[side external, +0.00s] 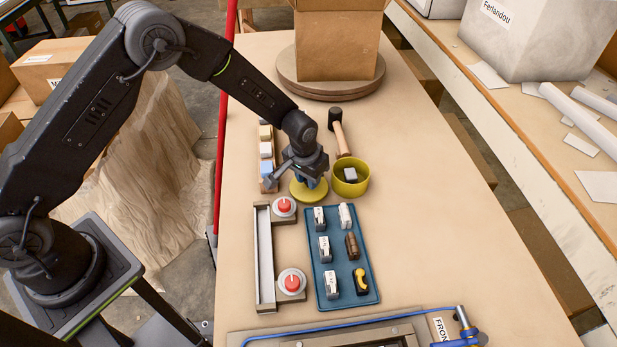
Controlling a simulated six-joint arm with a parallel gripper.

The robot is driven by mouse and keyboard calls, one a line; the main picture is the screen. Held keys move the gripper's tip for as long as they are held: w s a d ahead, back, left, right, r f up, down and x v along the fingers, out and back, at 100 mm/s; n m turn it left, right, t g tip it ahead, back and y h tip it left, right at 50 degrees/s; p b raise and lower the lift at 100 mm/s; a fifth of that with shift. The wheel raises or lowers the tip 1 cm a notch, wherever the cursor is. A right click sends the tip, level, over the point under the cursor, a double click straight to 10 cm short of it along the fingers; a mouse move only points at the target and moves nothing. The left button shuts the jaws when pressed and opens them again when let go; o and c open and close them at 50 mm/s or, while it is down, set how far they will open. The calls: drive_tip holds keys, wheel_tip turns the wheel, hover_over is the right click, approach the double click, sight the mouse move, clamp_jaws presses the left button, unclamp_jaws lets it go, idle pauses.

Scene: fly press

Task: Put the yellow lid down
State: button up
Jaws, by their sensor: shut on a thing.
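The yellow lid (309,193) is a round disc just left of the round yellow tub (351,189). My gripper (309,181) points down over the lid and is shut on it near its middle. The lid looks level and low over the table; I cannot tell whether it touches the surface. The tub is uncovered, with a small grey and white block (350,174) inside. My gripper and wrist hide the middle and back of the lid.
A blue tray (341,264) with several small parts is in front. Two red buttons (284,205) (292,282) stand beside a rail (264,262). A mallet (338,130) lies behind the tub. A block rack (266,185) is left, a cardboard box (337,42) behind. Table right is clear.

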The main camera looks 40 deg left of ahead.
drive_tip(key=shift+f, duration=0.3)
drive_tip(key=o, duration=0.9)
drive_tip(key=shift+f, duration=0.1)
wheel_tip(320, 180, up, 12)
drive_tip(key=s, duration=0.1)
drive_tip(key=shift+s, duration=0.4)
wheel_tip(320, 180, up, 10)
drive_tip(key=t, duration=0.1)
hover_over(304, 190)
drive_tip(key=s+a, duration=0.3)
drive_tip(key=s, duration=0.2)
drive_tip(key=s+a+r+t, duration=0.1)
drive_tip(key=s+a+r, duration=0.1)
drive_tip(key=s, duration=0.5)
drive_tip(key=s+a+r+t, duration=0.1)
drive_tip(key=s+a+r, duration=0.1)
drive_tip(key=s+r, duration=0.2)
drive_tip(key=s+a+r, duration=0.1)
drive_tip(key=s+r, duration=0.2)
drive_tip(key=s, duration=0.8)
drive_tip(key=shift+a+r+t, duration=0.4)
